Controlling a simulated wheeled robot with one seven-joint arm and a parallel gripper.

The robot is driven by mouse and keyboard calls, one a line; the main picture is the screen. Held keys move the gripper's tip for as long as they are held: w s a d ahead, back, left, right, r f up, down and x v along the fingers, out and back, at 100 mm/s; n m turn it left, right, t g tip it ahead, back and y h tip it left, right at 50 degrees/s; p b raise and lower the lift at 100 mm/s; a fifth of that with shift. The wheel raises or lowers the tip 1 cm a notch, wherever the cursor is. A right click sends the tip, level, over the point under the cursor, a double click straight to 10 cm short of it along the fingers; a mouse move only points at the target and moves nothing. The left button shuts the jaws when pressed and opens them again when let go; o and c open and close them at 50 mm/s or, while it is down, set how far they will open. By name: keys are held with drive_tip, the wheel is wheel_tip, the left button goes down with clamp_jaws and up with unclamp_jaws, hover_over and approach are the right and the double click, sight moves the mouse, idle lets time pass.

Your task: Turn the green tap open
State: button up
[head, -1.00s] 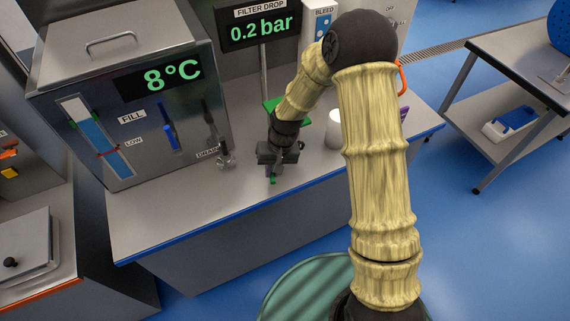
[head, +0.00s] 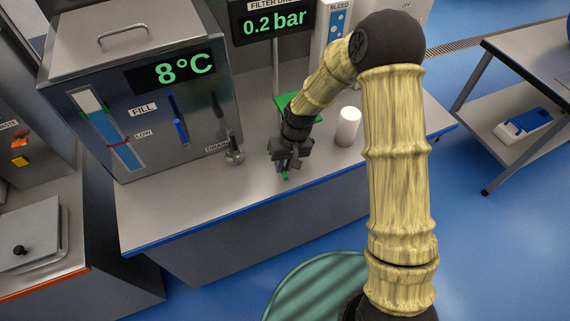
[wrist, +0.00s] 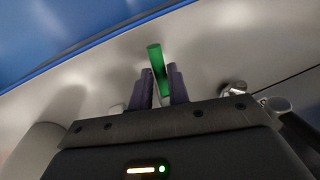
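The green tap shows as a green handle end (head: 285,175) just below my gripper (head: 286,166) at the counter's front part. In the wrist view the green handle (wrist: 157,62) is a round bar standing out between the two dark purple fingers of my gripper (wrist: 161,88). The fingers are close together, one on each side of the bar, and appear shut on it. The bar leans slightly to the left in that view. The tap's body and the rest of its handle are hidden behind my gripper.
A steel tank (head: 195,125) with an 8°C display stands left on the counter (head: 195,205); its drain tap (head: 234,152) is close left of my gripper. A white cylinder (head: 348,127) stands to the right. A green plate (head: 285,103) and a 0.2 bar display (head: 274,22) are behind.

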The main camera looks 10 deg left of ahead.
drive_tip(key=o, duration=0.3)
drive_tip(key=d+r, duration=0.1)
drive_tip(key=r, duration=0.4)
drive_tip(key=d+r, duration=0.1)
drive_tip(key=r, duration=0.5)
drive_tip(key=w+d+r, duration=0.1)
drive_tip(key=r, duration=0.5)
